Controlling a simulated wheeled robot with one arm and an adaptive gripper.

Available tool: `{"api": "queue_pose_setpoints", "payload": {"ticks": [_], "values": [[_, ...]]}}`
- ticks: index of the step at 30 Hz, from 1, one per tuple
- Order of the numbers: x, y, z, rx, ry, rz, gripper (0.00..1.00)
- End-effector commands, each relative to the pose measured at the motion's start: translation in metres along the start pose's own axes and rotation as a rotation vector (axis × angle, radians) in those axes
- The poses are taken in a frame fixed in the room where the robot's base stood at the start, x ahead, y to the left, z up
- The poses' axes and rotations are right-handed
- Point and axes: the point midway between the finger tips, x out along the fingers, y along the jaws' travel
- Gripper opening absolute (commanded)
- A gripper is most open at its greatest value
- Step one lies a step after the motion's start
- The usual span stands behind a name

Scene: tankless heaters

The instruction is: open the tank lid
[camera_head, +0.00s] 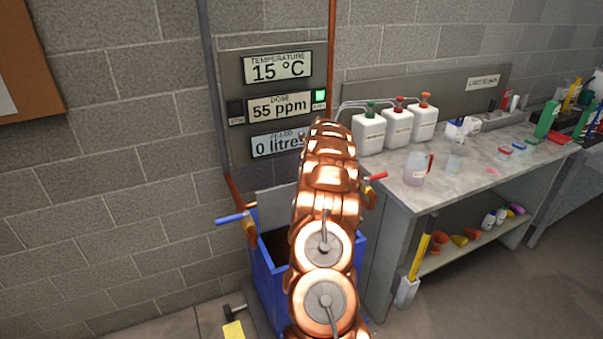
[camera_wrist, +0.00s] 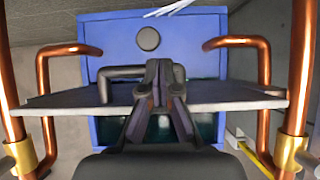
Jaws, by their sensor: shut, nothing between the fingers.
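The blue tank (camera_head: 262,275) stands against the wall, largely hidden behind my copper-coloured arm in the head view. Its dark opening shows to the left of the arm. The grey lid (camera_head: 273,201) is raised at the back of the tank, tilted up from the opening. In the wrist view the lid (camera_wrist: 70,102) shows as a thin grey plate across the blue tank (camera_wrist: 110,40), with a dark bar handle (camera_wrist: 120,72) on it. My gripper (camera_wrist: 165,68) is shut and empty, in front of the lid beside the handle. Whether it touches the lid is unclear. The arm hides the gripper in the head view.
Copper pipes (camera_wrist: 300,70) flank the tank, with a blue-handled tap (camera_head: 232,219) left and a red-handled tap (camera_head: 376,177) right. A display panel (camera_head: 276,106) hangs above. A bench (camera_head: 395,180) with bottles stands close on the right. Floor is open at front right.

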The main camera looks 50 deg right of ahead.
Motion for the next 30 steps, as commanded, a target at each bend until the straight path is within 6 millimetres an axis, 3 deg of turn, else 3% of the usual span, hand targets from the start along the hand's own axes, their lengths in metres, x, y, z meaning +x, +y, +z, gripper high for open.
{"api": "queue_pose_setpoints", "payload": {"ticks": [16, 30], "values": [[-0.005, 0.000, 0.005, 0.000, 0.000, 0.000, 0.00], [-0.038, 0.000, 0.041, -0.002, 0.000, 0.000, 0.00]]}}
